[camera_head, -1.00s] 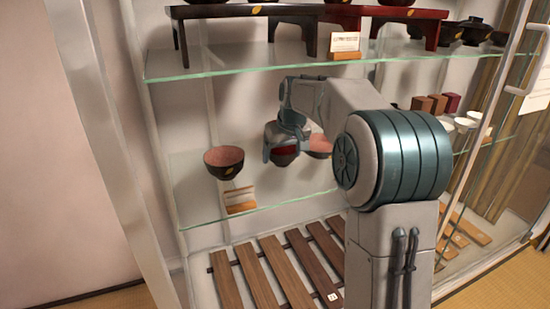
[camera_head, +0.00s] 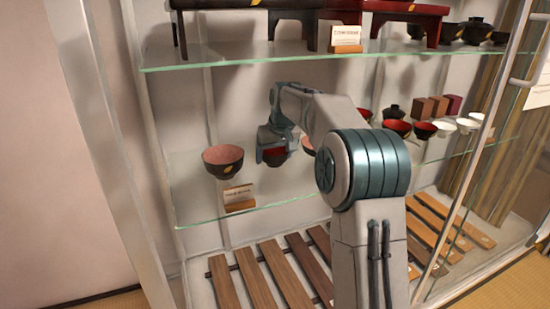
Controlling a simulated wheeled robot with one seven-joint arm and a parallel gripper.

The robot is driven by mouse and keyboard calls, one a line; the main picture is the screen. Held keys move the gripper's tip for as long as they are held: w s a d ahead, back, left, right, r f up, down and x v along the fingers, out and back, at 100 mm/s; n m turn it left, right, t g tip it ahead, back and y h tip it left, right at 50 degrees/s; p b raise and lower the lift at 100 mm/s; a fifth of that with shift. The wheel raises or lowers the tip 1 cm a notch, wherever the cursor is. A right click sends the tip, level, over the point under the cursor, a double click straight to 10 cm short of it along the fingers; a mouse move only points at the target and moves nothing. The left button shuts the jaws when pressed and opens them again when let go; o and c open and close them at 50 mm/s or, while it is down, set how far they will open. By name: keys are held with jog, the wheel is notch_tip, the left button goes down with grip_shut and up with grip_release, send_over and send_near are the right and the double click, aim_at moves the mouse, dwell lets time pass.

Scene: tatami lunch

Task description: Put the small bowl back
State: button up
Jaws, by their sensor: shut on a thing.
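A small dark bowl with a red inside (camera_head: 275,156) is held in my gripper (camera_head: 272,152) above the middle glass shelf (camera_head: 205,215). My gripper is shut on it and hides part of it. I cannot tell whether the bowl touches the shelf. A larger dark bowl with a pinkish inside and a gold mark (camera_head: 223,163) stands upright on the same shelf to the left, apart from my gripper. Another reddish bowl (camera_head: 308,146) shows partly behind my arm.
A small label on a wooden stand (camera_head: 238,197) is in front of the larger bowl. An upper glass shelf (camera_head: 250,60) with low tables is overhead. Several bowls and cups, including a red one (camera_head: 425,130), stand at the right. Wooden slats (camera_head: 257,280) lie below.

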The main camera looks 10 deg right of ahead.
jog(key=shift+f, duration=0.1)
jog(key=o, duration=1.1)
